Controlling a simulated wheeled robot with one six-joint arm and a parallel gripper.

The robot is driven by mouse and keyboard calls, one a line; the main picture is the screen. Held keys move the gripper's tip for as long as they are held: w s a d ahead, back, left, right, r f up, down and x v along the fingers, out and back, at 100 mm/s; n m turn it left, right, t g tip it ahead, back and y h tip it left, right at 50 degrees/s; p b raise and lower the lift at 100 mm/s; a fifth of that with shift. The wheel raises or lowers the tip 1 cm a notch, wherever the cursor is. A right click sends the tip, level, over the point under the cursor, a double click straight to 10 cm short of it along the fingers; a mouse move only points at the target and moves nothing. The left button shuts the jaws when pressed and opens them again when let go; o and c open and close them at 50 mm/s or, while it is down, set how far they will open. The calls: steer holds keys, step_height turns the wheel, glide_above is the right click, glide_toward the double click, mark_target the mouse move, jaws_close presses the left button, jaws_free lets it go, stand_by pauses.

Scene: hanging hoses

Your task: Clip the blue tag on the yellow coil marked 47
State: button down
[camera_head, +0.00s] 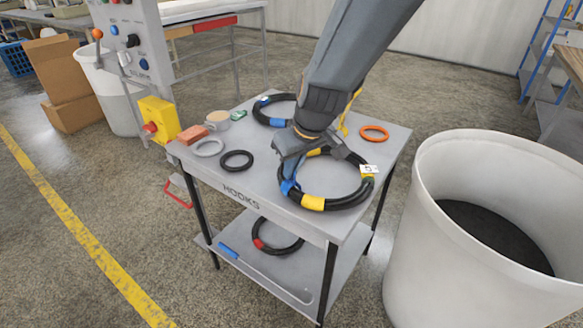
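A black coil (337,206) with yellow bands lies at the front right of the grey cart top. A white and yellow label (369,170) sits on its right side; its number is too small to read surely. A blue piece (289,184), possibly the blue tag, is at the coil's left side, just below my gripper (312,158). I cannot tell whether my gripper holds it or it rests on the coil. My gripper is low over the coil's back left part and hides some of it. A second black coil (262,118), with a blue band and pale label, lies behind, partly hidden by my arm.
The cart top (245,192) also bears a grey ring (208,148), a small black ring (236,161), an orange ring (374,133) and an orange block (192,135). A red-banded coil (277,246) lies on the lower shelf. A large white bin (450,265) stands close right.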

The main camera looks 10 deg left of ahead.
steer(key=shift+f+b, duration=0.35)
steer(key=shift+f, duration=0.05)
steer(key=c, duration=2.5)
jaws_free()
steer(key=o, duration=0.6)
steer(key=shift+c, duration=0.2)
steer(key=v, duration=0.8)
steer(key=s+d+f+m+g+h, duration=0.1)
steer(key=s+d+f+m, duration=0.1)
steer(key=d, duration=0.8)
steer(key=s+d+f+m+g+h, duration=0.1)
steer(key=s+d+f+m, duration=0.1)
steer(key=s+d+m, duration=0.2)
steer(key=s+d+f+m+g+h, duration=0.1)
steer(key=s+d+f+m, duration=0.2)
steer(key=s+d, duration=0.5)
steer(key=d, duration=0.7)
steer(key=shift+d, duration=0.4)
